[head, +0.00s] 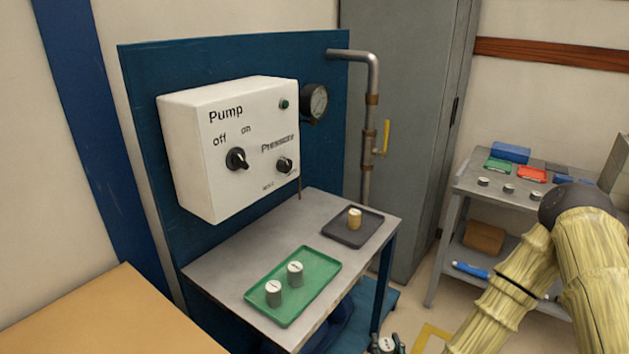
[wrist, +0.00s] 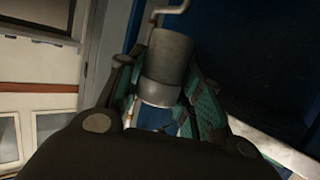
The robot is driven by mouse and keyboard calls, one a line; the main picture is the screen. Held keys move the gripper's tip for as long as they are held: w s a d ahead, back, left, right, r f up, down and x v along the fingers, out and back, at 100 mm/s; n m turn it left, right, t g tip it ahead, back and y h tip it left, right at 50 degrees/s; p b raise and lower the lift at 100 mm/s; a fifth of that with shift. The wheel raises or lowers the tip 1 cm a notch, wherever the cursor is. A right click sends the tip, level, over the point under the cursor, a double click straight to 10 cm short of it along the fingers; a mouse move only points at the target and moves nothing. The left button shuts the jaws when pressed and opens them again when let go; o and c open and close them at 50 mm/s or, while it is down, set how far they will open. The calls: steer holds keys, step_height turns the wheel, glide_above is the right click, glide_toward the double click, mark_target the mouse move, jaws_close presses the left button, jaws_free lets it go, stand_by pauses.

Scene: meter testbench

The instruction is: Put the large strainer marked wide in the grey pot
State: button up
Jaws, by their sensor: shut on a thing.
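My gripper (head: 386,346) is at the bottom edge of the head view, in front of the bench. It is shut on a grey cylinder with a marked white top (head: 387,344). The wrist view shows this grey cylinder (wrist: 168,60) between the teal finger pads of my gripper (wrist: 165,92). The mark on its top is too small to read. Two similar grey cylinders with white tops, a front one (head: 273,292) and a rear one (head: 295,273), stand upright on a green tray (head: 312,292). I cannot make out a strainer marked wide or a grey pot.
A dark grey tray (head: 370,236) on the bench (head: 222,270) holds a yellowish cylinder (head: 354,219). The pump box (head: 228,150) and a pipe (head: 368,150) stand behind. A cart (head: 470,187) at right carries several small cylinders and coloured trays. An orange-brown surface (head: 110,320) lies front left.

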steer(key=shift+s+f, duration=0.1)
steer(key=shift+s, duration=0.05)
steer(key=w+a+r+n+g+y+b, duration=0.2)
steer(key=w+a+r+n+y+b, duration=0.1)
steer(key=r, duration=0.5)
steer(key=w+a+r+n+g+y+b, duration=0.2)
steer(key=w+a+r+n+y+b, duration=0.2)
steer(key=r, duration=0.5)
steer(key=shift+w+a+n+y, duration=0.8)
steer(key=shift+w+a+y, duration=0.15)
steer(key=shift+a+y, duration=0.5)
steer(key=w+a, duration=0.2)
steer(key=w, duration=0.2)
steer(key=w+a+f, duration=0.1)
steer(key=w+a, duration=0.2)
steer(key=w, duration=0.1)
steer(key=w+a+p, duration=0.1)
steer(key=w+a, duration=0.1)
steer(key=w, duration=0.3)
steer(key=shift+a+f, duration=0.2)
steer(key=shift+a, duration=0.15)
steer(key=shift+w+a+f, duration=0.25)
steer(key=shift+w+f, duration=0.1)
steer(key=shift+f, duration=0.3)
steer(key=shift+f+p, duration=0.3)
steer(key=shift+f, duration=0.65)
